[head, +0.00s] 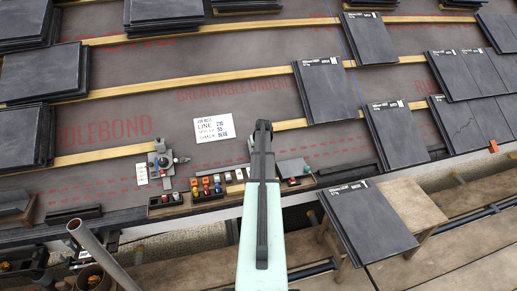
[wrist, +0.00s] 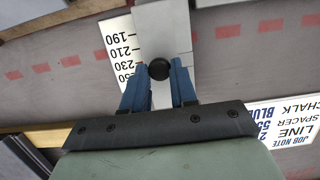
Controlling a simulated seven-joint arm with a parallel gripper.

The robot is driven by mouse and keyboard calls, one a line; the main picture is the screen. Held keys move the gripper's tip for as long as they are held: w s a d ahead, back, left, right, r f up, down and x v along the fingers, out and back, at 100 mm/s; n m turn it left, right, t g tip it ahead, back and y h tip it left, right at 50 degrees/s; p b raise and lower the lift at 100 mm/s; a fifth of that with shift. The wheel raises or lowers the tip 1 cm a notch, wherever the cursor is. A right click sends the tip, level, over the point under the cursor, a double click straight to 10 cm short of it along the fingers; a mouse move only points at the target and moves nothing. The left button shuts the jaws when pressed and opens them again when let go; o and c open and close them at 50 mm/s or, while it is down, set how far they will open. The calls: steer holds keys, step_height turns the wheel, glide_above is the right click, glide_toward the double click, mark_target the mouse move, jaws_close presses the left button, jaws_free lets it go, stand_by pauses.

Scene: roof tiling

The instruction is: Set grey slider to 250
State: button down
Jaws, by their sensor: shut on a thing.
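The grey slider (wrist: 165,25) is a flat plate with a round black knob (wrist: 159,69) in the wrist view. My gripper (wrist: 159,82) has its blue fingers on both sides of the knob and is shut on it. A white scale (wrist: 122,45) left of the slider shows 190, 210, 230 and part of 250. The knob lies about level with the 230 to 250 marks; the exact reading cannot be told. In the head view my gripper (head: 263,127) reaches over the roof and hides the knob.
A white job note (head: 213,128) lies left of my gripper; its 250-line detail is too small to trust. A row of small coloured items (head: 210,186) sits at the roof edge. A metal device (head: 160,160) stands further left. Dark slates (head: 367,222) lie right on a wooden stool.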

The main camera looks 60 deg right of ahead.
stand_by(0.3)
steer(key=shift+w+d+r, duration=0.75)
steer(key=c, duration=0.9)
jaws_free()
steer(key=shift+a, duration=0.1)
steer(key=v, duration=1.3)
steer(key=shift+r, duration=0.35)
steer(key=shift+s, duration=0.15)
